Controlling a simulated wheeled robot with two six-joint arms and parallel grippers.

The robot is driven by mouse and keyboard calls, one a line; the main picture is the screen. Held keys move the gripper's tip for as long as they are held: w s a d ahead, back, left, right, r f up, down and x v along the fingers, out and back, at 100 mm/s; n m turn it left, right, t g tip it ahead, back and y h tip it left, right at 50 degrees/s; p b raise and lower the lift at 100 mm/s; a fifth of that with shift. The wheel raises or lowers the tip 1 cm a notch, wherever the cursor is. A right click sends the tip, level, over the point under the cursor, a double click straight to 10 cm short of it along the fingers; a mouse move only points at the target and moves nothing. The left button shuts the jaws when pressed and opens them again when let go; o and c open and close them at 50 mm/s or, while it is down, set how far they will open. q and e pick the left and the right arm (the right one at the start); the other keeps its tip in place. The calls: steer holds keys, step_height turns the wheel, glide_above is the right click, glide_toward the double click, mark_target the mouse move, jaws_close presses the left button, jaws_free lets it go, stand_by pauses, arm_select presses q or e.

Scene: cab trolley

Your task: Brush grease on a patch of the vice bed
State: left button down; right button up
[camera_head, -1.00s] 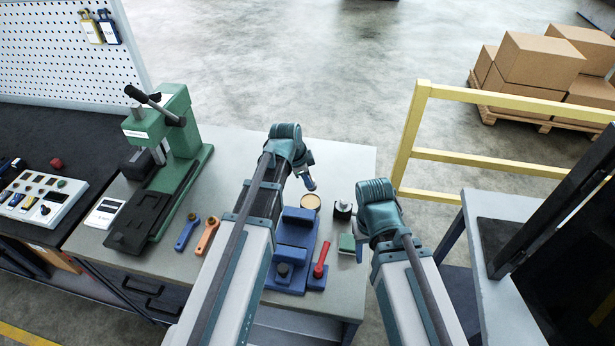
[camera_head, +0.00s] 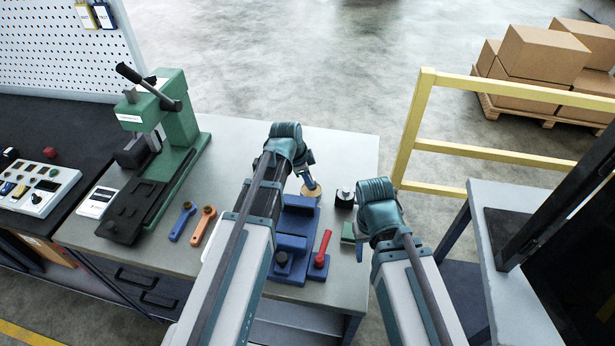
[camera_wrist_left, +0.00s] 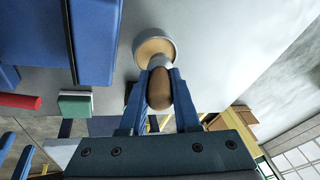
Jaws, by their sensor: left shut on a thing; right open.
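My left gripper (camera_head: 304,178) is shut on a brush (camera_wrist_left: 158,88) with a brown wooden handle. The brush points down at the round grease tin (camera_head: 312,190), whose tan grease also shows in the left wrist view (camera_wrist_left: 154,46). The brush's tip is over or in the tin; I cannot tell if it touches the grease. The blue vice (camera_head: 298,222) with its red handle (camera_head: 322,248) stands on the bench just in front of the tin, and its bed is partly hidden by my left arm. My right gripper (camera_head: 360,248) is open beside the vice, mostly hidden behind its own wrist.
A green block (camera_head: 348,232) and a dark round pot (camera_head: 344,198) stand right of the vice. Blue (camera_head: 182,222) and orange (camera_head: 203,226) wrenches and a green press (camera_head: 170,150) are to the left. A yellow rail (camera_head: 490,152) stands beyond the bench's right end.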

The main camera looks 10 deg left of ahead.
arm_select(q)
steer(key=shift+s+f+b, duration=0.1)
steer(key=shift+f+b, duration=0.4)
steer(key=shift+b, duration=0.05)
arm_select(e)
steer(key=shift+f, duration=0.5)
stand_by(1.2)
arm_select(q)
steer(key=shift+r, duration=0.1)
arm_select(e)
steer(key=shift+r, duration=0.1)
arm_select(q)
step_height(320, 180, up, 7)
steer(key=p, duration=0.7)
arm_select(e)
step_height(320, 180, up, 7)
